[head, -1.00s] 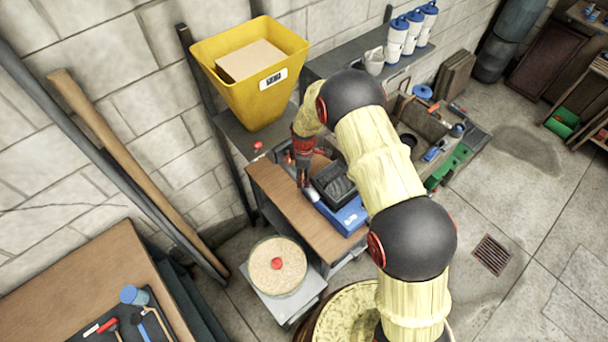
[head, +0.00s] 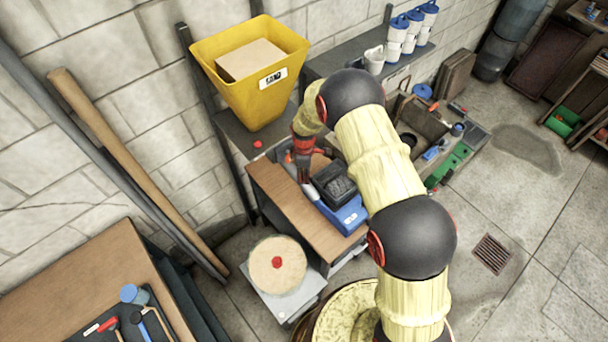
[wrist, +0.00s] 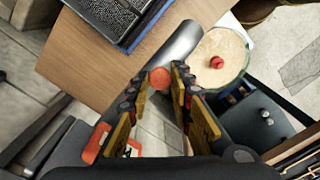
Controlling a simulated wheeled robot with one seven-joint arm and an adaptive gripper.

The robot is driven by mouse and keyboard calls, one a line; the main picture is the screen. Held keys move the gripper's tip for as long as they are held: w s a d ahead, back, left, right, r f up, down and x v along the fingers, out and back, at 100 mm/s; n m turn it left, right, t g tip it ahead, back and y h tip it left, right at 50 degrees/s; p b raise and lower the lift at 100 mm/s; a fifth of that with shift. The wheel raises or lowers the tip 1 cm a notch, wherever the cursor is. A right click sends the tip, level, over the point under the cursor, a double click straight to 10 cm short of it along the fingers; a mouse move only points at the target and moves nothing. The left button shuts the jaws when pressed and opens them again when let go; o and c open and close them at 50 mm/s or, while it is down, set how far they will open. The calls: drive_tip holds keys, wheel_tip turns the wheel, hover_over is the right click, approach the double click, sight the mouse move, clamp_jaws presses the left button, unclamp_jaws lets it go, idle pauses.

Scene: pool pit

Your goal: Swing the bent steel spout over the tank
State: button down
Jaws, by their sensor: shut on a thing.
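My gripper (head: 304,176) is over the wooden bench at the centre of the head view. In the wrist view its two fingers (wrist: 163,88) are closed around the red-tipped end of the steel spout (wrist: 178,48), a smooth grey tube. The tube runs away up and to the right from the fingertips, beside the bench edge. A small grey piece of the spout (head: 310,191) shows below the gripper in the head view; the rest is hidden. A blue box with a black open tray (head: 347,217) stands right of it. I cannot tell for sure which vessel is the tank.
A round tan-topped tub with a red knob (head: 277,264) stands in front of the wooden bench (head: 290,205). A yellow bin (head: 250,85) is behind the gripper, against the wall. Tools and green trays crowd the right; open floor lies beyond.

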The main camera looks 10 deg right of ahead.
idle(0.5)
drive_tip(key=shift+s+a+b, duration=0.2)
drive_tip(key=shift+a+b, duration=0.15)
drive_tip(key=s+a+m+b, duration=0.2)
drive_tip(key=a+m+b, duration=0.5)
drive_tip(key=a, duration=0.5)
drive_tip(key=shift+s+m, duration=0.3)
drive_tip(key=shift+m, duration=0.3)
drive_tip(key=shift+a+r, duration=0.1)
drive_tip(key=c, duration=1.7)
unclamp_jaws()
drive_tip(key=shift+a, duration=0.15)
drive_tip(key=shift+o, duration=0.6)
